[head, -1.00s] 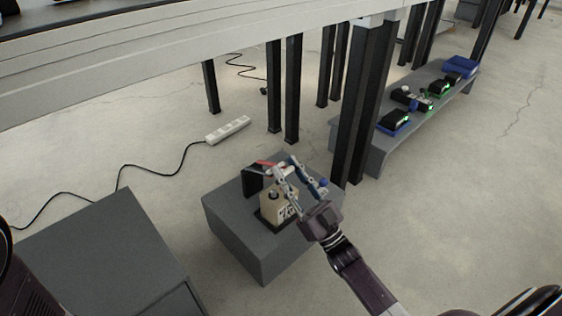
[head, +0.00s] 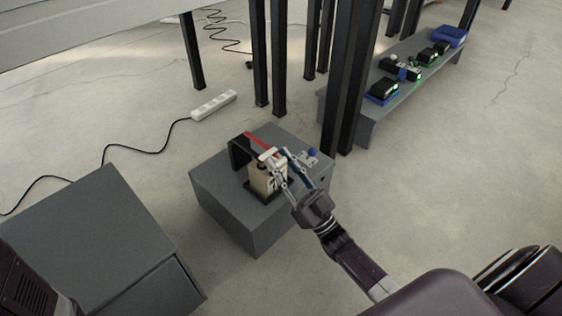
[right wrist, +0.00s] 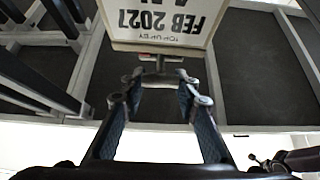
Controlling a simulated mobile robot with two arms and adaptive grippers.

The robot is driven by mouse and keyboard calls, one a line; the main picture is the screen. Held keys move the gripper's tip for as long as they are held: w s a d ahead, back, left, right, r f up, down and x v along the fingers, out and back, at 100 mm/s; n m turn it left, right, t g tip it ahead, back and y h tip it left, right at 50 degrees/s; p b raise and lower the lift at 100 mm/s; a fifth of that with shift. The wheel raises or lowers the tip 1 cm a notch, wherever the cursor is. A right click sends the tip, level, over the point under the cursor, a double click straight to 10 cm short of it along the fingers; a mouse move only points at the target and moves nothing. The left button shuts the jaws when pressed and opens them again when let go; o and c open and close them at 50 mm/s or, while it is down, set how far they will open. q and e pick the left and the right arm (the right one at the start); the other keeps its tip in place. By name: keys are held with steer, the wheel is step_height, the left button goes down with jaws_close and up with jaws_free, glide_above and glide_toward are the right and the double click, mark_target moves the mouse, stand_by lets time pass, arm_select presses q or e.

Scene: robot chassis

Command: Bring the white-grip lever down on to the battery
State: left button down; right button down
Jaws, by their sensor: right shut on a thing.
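The beige battery (head: 267,182) stands upright in a dark tray on a grey block. A red lever (head: 257,141) runs from a black bracket (head: 239,152) behind it to a white grip (head: 267,154) near the battery's top. My right gripper (head: 280,166) is shut on this white grip at the battery's near right. In the right wrist view, the white bar grip (right wrist: 160,78) lies between the fingertips (right wrist: 160,98), close to the battery (right wrist: 165,25) with its upside-down date label. Whether the lever touches the battery is hidden. My left gripper is out of view.
A blue knob (head: 313,153) sits right of the gripper on the grey block (head: 225,205). Dark posts (head: 350,90) stand behind. A low bench (head: 400,88) with devices is at back right. A second grey box (head: 100,235) is at left, a power strip (head: 214,105) on the floor.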

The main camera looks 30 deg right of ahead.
steer(key=shift+f, duration=0.4)
steer(key=c, duration=1.7)
jaws_free()
steer(key=shift+w, duration=0.1)
steer(key=shift+o, duration=1.3)
steer(key=shift+r, duration=0.1)
steer(key=v, duration=1.2)
